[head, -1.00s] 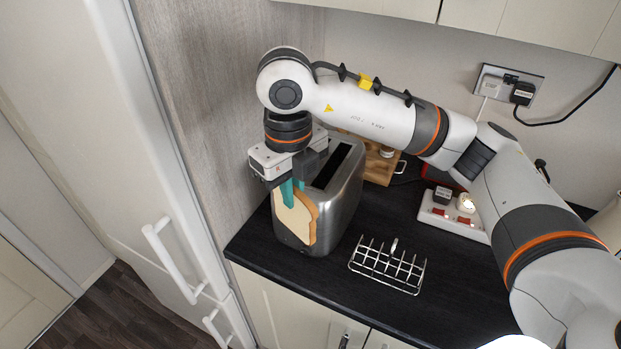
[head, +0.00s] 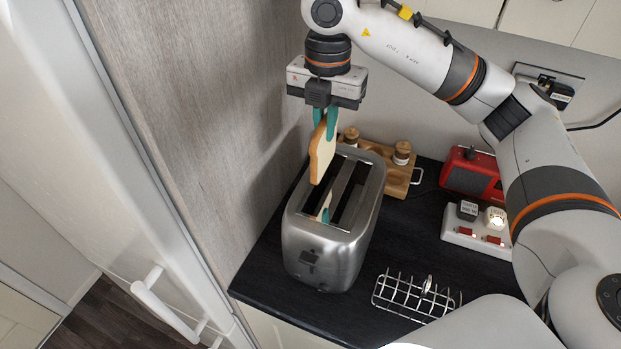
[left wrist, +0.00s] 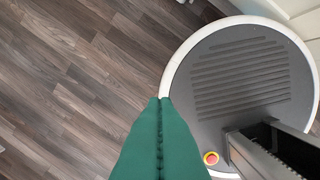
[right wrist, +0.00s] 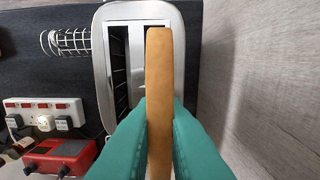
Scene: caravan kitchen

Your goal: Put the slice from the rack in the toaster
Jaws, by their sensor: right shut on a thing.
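The bread slice (head: 322,155) is upright in my right gripper (head: 325,118), which is shut on its upper part. It is above the left side of the steel toaster (head: 325,250), apart from the slots as far as I can tell. In the right wrist view the slice (right wrist: 160,70) stands edge-on between the green fingers (right wrist: 159,115), overlapping one slot of the toaster (right wrist: 101,50); the other slot is clear. The wire rack (head: 412,297) stands on the counter, empty. My left gripper (left wrist: 160,135) shows only in the left wrist view, its green fingers together with nothing visible between them, above the floor.
A wooden holder with jars (head: 398,178) stands behind the toaster. A red radio (head: 470,172) and a white socket strip (head: 478,235) are to the right. A wood-grain wall (head: 200,110) rises close on the left. Dark counter (head: 405,230) is bare between toaster and rack.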

